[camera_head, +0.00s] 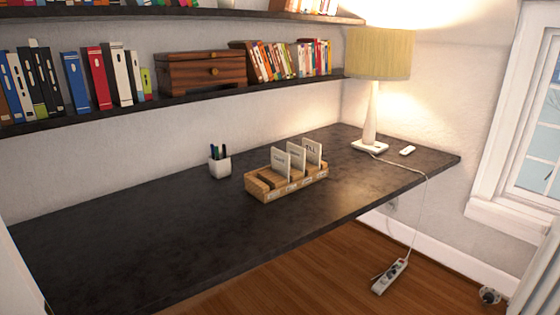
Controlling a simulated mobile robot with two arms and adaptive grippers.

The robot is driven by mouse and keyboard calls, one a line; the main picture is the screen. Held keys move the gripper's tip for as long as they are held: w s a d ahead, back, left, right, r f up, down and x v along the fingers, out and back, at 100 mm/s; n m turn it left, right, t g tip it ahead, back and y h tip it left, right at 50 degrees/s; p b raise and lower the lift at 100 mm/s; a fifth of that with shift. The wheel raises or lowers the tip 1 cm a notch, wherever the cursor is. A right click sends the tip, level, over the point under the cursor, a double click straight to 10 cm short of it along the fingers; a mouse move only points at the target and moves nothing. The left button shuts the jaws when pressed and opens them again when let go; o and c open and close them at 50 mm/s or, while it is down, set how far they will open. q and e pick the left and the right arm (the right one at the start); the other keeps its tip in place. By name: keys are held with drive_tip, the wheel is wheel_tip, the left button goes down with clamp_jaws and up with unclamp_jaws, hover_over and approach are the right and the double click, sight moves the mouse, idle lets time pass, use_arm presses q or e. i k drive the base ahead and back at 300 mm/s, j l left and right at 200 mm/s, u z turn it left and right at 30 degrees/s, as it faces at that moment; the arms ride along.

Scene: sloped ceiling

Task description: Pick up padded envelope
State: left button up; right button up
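No padded envelope can be made out in the head view. A wooden desk organizer (262,190) with several upright white cards stands near the middle of the dark desk (120,240). Neither of my grippers shows in this view, so their state and anything they hold are hidden.
A white pen cup (220,167) stands left of the organizer. A lamp (370,112) and a small white object (407,151) are at the desk's far right. Shelves above hold books and a wooden box (201,72). A power strip (390,276) lies on the floor. The desk's left part is clear.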

sight(280, 160)
drive_tip(key=i+l, duration=0.4)
drive_tip(key=i+l+z, duration=0.1)
drive_tip(key=i+l, duration=0.3)
drive_tip(key=i, duration=0.2)
